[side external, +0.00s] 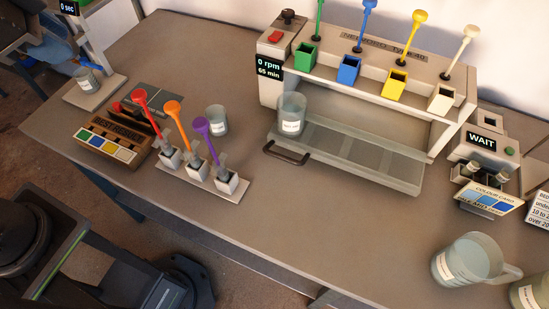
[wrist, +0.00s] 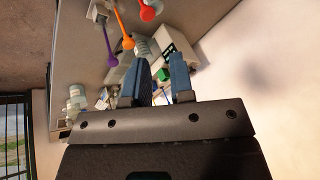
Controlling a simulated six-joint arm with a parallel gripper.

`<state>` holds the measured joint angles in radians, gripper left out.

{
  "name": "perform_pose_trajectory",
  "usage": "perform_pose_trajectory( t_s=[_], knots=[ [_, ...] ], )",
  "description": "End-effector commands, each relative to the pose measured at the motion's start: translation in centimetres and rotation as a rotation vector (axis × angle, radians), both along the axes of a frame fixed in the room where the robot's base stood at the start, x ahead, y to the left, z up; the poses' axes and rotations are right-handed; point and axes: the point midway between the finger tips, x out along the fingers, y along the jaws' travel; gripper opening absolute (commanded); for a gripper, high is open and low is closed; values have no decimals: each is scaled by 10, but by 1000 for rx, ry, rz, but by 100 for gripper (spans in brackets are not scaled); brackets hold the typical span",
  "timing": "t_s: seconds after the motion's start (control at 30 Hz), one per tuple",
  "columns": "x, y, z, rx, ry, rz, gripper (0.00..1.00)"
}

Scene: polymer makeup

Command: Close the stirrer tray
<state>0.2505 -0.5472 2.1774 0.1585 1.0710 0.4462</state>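The stirrer tray (side external: 350,153) is a long pale tray with grey panels, pulled out at the front of the stirrer machine (side external: 425,75). A dark handle (side external: 285,153) is on its front edge near the left end. A clear labelled beaker (side external: 291,116) stands at the tray's left end. My gripper (wrist: 158,70) shows in the wrist view with two blue fingers apart and nothing seen between them. I cannot make out its fingers in the side view. The tray cannot be clearly made out in the wrist view.
A rack (side external: 205,180) with red, orange and purple ladles stands left of the tray, with a beaker (side external: 216,121) behind it. A brown box (side external: 113,138) is further left. A jug (side external: 470,260) stands at front right. The table before the tray is clear.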

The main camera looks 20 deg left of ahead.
Motion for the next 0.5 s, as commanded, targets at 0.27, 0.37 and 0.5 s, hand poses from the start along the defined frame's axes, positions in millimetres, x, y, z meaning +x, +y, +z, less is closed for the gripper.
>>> perform_pose_trajectory(
  t_s=[0.27, 0.37, 0.5],
  knots=[
    [39, -97, 3, 533, 6, -944, 0],
    [43, -133, 1, 703, -5, -1217, 0],
    [43, -172, -2, 887, -19, -1493, 0]
  ],
)
